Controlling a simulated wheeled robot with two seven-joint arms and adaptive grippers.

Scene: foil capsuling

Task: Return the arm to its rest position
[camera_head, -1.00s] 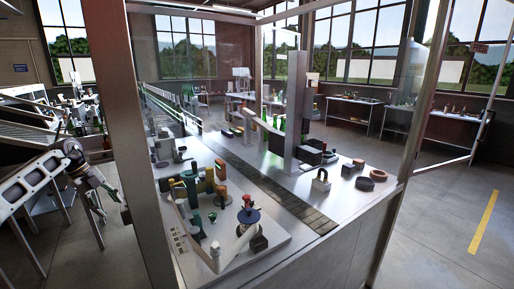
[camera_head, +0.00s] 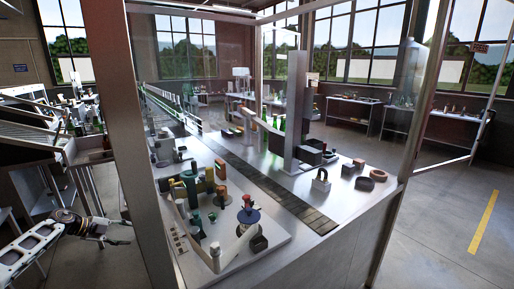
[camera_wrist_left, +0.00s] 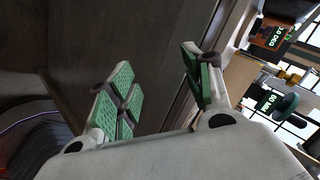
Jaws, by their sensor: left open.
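My left arm comes in low at the left edge of the head view, outside the dark frame post. Its gripper (camera_head: 118,232) is beside the post, away from the worktable, above the grey floor. In the left wrist view the gripper (camera_wrist_left: 158,88) has its two fingers with green pads spread apart, with nothing between them. My right gripper shows in neither view.
The frame post (camera_head: 130,140) stands just right of my left gripper. Behind it is the worktable (camera_head: 330,255) with a machine, a conveyor strip (camera_head: 245,165) and several small parts. A bench (camera_head: 25,130) stands at the left. Floor in front of the bench is clear.

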